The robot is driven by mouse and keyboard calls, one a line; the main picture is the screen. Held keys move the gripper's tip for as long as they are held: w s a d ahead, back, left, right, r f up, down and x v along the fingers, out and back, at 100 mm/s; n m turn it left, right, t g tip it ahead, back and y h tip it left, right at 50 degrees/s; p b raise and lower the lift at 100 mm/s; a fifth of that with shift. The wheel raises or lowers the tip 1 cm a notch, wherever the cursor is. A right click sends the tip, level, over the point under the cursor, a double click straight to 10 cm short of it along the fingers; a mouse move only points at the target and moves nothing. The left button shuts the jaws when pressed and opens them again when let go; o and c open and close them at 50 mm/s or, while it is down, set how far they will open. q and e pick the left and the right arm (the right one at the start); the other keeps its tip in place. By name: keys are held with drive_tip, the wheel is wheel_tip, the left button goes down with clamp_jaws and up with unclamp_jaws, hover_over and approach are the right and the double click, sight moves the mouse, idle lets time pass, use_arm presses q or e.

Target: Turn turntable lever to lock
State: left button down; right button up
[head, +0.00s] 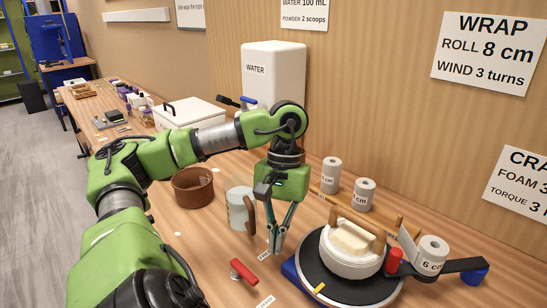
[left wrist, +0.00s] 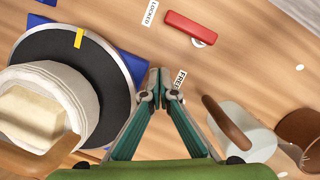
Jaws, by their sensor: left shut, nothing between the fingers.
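The FREE label (left wrist: 180,79) is beside my fingertips in that view. My left gripper (head: 276,250) hangs fingers down between the lever and the turntable, shut and empty, apart from the lever. My right gripper is not in view.
A white wrapped piece (head: 350,264) with a tan block sits on the disc. A grey mug (head: 237,208) and a brown round container (head: 193,188) stand behind the lever. White rolls (head: 363,195) stand behind the turntable. Bench around the lever is clear.

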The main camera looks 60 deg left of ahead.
use_arm(q)
drive_tip(key=d+p+v, duration=0.1)
drive_tip(key=p+v, duration=0.5)
drive_tip(key=v, duration=0.2)
drive_tip(key=shift+r, duration=0.15)
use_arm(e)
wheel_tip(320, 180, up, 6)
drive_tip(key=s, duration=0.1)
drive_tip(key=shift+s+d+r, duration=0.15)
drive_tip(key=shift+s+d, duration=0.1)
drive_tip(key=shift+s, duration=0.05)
use_arm(q)
drive_tip(key=shift+s, duration=0.15)
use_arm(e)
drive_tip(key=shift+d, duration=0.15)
